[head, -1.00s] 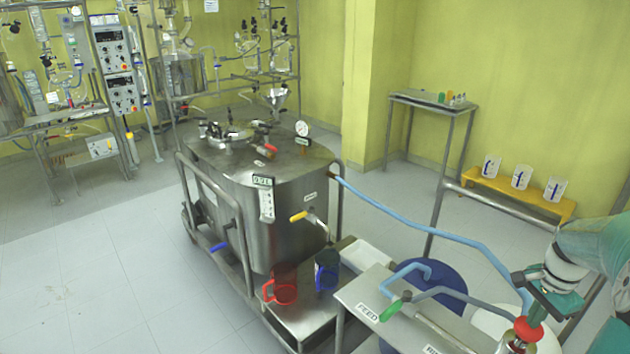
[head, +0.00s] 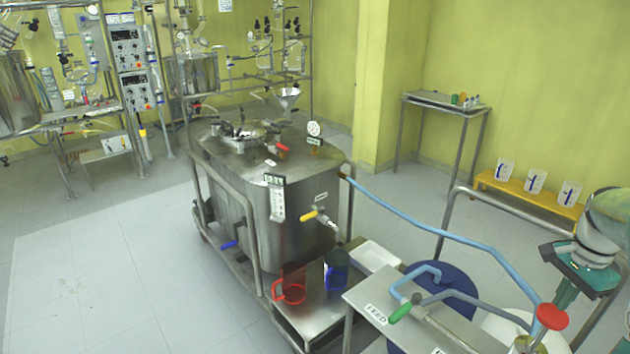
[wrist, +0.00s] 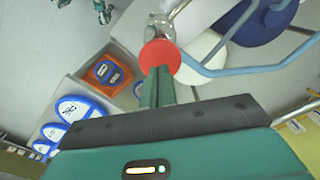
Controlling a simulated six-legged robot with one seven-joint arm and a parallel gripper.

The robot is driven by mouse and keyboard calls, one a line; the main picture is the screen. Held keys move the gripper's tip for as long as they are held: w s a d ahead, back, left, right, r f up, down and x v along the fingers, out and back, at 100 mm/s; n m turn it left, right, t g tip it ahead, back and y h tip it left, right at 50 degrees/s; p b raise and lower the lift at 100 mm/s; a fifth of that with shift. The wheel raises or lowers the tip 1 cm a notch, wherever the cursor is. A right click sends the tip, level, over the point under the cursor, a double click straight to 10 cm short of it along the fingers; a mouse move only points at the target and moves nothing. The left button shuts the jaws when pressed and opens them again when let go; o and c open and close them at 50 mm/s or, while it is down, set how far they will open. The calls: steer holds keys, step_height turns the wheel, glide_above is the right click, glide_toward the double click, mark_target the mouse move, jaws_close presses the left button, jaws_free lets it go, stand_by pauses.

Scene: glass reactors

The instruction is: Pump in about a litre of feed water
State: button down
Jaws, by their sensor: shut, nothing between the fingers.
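The red pump knob (head: 552,317) stands on a metal rod at the right end of the steel bench (head: 360,293). My gripper (head: 563,297) is shut and empty, just behind and above the knob. In the wrist view the shut fingers (wrist: 157,85) reach to the red knob (wrist: 160,56); I cannot tell whether they touch it. A green-handled valve (head: 400,312) sits by the FEED label (head: 376,313). A blue hose (head: 440,236) runs from the bench to the steel vessel (head: 300,230). The vessel's litre display (head: 274,180) is too small to read surely.
A red jug (head: 291,284) and a blue jug (head: 336,270) stand on a low steel stand. The floor at left is clear.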

mark_target(547, 325)
steer(key=shift+f, duration=0.1)
steer(key=shift+f, duration=4.3)
steer(key=shift+r, duration=4.4)
steer(key=shift+r, duration=0.1)
